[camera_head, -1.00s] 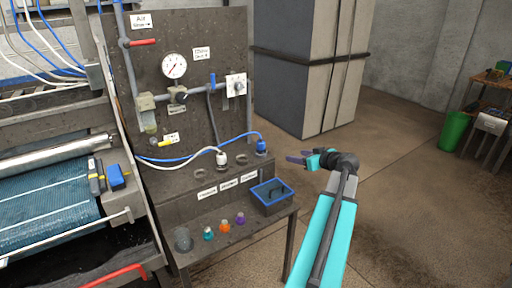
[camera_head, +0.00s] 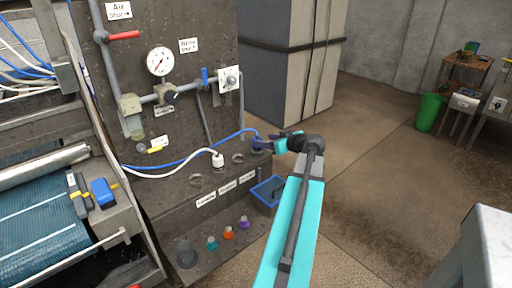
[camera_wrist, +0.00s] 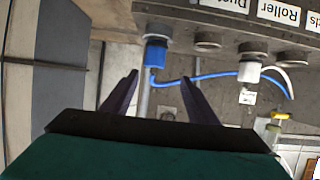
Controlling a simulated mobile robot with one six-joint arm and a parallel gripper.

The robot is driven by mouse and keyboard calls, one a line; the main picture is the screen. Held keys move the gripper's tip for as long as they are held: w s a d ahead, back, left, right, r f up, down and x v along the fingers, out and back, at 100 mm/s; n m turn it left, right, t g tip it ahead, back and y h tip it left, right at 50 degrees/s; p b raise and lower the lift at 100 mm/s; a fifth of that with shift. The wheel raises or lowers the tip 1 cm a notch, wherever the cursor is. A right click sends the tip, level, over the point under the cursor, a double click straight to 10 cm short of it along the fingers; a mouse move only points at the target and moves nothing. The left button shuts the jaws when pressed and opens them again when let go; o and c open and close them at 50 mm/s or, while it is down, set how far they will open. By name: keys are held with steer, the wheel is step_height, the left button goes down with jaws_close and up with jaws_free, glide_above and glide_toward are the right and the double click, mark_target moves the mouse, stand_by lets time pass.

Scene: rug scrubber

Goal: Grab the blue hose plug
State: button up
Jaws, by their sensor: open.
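The blue hose plug (camera_wrist: 156,54) sits in a socket at the right end of the panel ledge, with a blue hose running from it. In the wrist view it lies just beyond my fingertips, roughly centred between them. In the head view the plug (camera_head: 257,148) is partly hidden behind my gripper (camera_head: 266,139). My gripper also shows in the wrist view (camera_wrist: 159,78), with two dark purple fingers spread apart and nothing between them. I cannot tell whether a finger touches the plug.
A white hose plug (camera_head: 218,159) stands on the ledge to the left, with empty sockets (camera_head: 238,158) nearby. Below are a blue-rimmed bin (camera_head: 268,190) and several small coloured flasks (camera_head: 228,233). A panel with gauge and valves rises behind. Open floor lies to the right.

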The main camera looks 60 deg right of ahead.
mark_target(258, 139)
steer(key=shift+s+d, duration=0.2)
steer(key=shift+s, duration=0.05)
steer(key=p+x, duration=0.1)
steer(key=x, duration=0.6)
steer(key=shift+w+d, duration=0.15)
steer(key=shift+d, duration=0.1)
steer(key=shift+w+d+f, duration=0.1)
steer(key=shift+w+f, duration=0.2)
steer(key=shift+w, duration=0.05)
steer(key=shift+w+p, duration=0.1)
steer(key=shift+p, duration=0.2)
steer(key=shift+p+x, duration=0.85)
steer(key=shift+x, duration=1.65)
steer(key=shift+d+f, duration=0.1)
steer(key=shift+f, duration=0.1)
steer(key=c, duration=1.2)
